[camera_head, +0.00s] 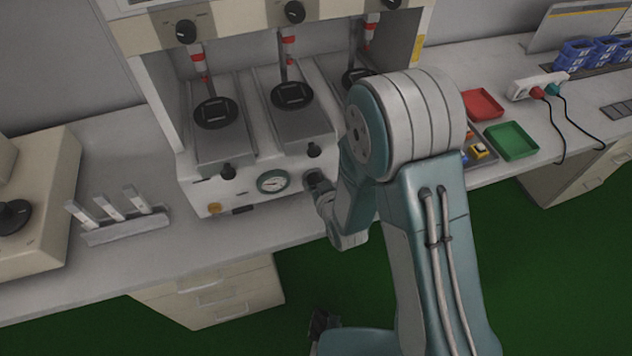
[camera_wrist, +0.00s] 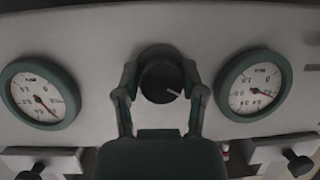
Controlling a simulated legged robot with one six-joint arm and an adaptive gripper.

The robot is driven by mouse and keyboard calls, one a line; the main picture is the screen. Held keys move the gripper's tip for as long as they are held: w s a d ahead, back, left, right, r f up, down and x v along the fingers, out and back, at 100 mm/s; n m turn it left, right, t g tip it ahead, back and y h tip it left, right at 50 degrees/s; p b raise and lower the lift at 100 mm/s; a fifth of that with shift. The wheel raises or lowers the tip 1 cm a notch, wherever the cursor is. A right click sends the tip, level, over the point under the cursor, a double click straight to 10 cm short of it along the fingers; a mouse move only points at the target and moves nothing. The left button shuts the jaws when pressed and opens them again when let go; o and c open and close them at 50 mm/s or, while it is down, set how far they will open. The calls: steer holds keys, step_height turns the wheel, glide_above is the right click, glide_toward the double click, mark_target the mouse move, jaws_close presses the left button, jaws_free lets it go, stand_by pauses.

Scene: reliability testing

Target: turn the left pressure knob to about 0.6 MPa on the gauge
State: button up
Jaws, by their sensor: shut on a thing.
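The black pressure knob (camera_wrist: 160,80) with a white pointer line sits on the pale front panel, between two round gauges in the wrist view. My gripper (camera_wrist: 160,72) has a finger on each side of the knob and is shut on it. The right gauge (camera_wrist: 253,85) and left gauge (camera_wrist: 39,95) have green rims and red needles; this view looks upside down and the readings are too small to be sure of. In the head view one gauge (camera_head: 272,182) shows left of my gripper (camera_head: 317,182); my arm hides the panel to the right.
A rack of pale blocks (camera_head: 125,228) stands left on the bench. Red (camera_head: 482,104) and green (camera_head: 512,141) trays lie to the right. Bare bench shows before the machine.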

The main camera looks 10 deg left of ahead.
steer(key=m+y, duration=0.1)
steer(key=m, duration=0.1)
steer(key=m+y, duration=0.1)
steer(key=shift+w+r+m+g, duration=0.1)
steer(key=shift+w+m+g, duration=0.1)
steer(key=shift+m+g, duration=0.2)
steer(key=m+y, duration=0.2)
steer(key=m, duration=0.1)
steer(key=m+y, duration=0.2)
steer(key=m, duration=0.2)
steer(key=shift+m, duration=0.3)
steer(key=shift+s+f+m+t+y, duration=0.15)
steer(key=shift+m+t+y, duration=0.25)
steer(key=shift+m, duration=0.75)
steer(key=shift+w+f+m+t+y, duration=0.15)
steer(key=shift+m+y, duration=0.35)
steer(key=shift+m, duration=0.65)
steer(key=shift+s, duration=0.15)
steer(key=o, duration=1.1)
steer(key=shift+o, duration=0.2)
